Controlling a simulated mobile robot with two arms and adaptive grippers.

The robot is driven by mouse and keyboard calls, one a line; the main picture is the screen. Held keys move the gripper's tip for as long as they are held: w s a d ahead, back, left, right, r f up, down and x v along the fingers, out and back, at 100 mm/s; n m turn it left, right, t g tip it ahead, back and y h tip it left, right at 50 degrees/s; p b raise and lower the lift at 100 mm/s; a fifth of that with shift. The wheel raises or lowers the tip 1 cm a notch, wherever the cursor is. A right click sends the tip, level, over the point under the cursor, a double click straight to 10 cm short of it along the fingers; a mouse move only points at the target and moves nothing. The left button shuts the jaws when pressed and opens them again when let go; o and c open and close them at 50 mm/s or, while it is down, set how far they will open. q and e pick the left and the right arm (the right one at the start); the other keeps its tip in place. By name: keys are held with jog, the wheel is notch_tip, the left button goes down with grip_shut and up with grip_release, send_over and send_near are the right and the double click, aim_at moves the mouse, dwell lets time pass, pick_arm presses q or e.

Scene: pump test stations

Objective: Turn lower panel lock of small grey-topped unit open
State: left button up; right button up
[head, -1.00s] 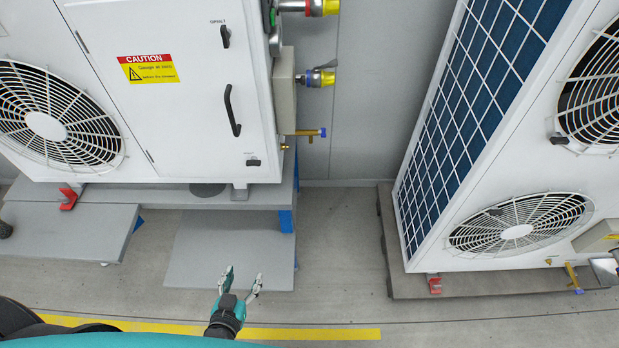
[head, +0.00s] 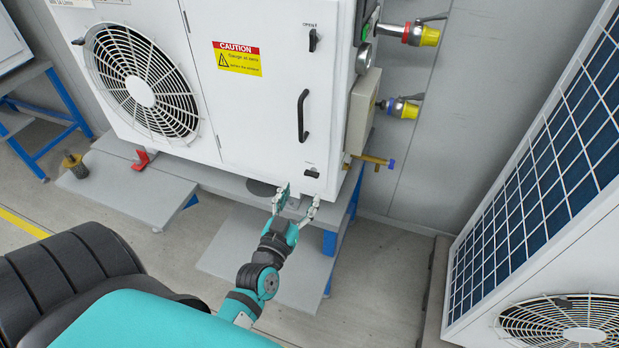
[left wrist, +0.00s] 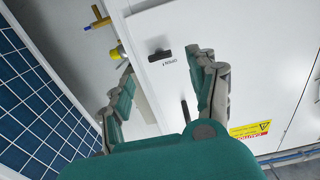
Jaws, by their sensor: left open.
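The white unit (head: 265,100) stands on a grey platform; its top is out of view. Its lower panel lock (head: 311,173) is a small black handle low on the front panel, lying roughly level. In the left wrist view the lock (left wrist: 160,55) appears between the fingertips in the picture, with an "OPEN" label beside it. My left gripper (head: 299,198) is open and empty, in front of the panel's bottom edge, just below the lock in the head view. Its fingers also show in the left wrist view (left wrist: 165,72). No contact with the lock is visible. My right gripper is not in view.
Above the lock are a black pull handle (head: 303,115) and an upper lock (head: 313,40). A brass valve (head: 376,160) and yellow-ended fittings (head: 405,110) stick out at the unit's right. A grey step (head: 225,250) lies below. Another unit (head: 540,170) stands right.

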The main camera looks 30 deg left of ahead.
aim_at(312, 174)
pick_arm(q)
jog(key=x, duration=0.6)
jog(key=shift+w, duration=0.25)
jog(key=shift+a, duration=0.15)
jog(key=c, duration=1.2)
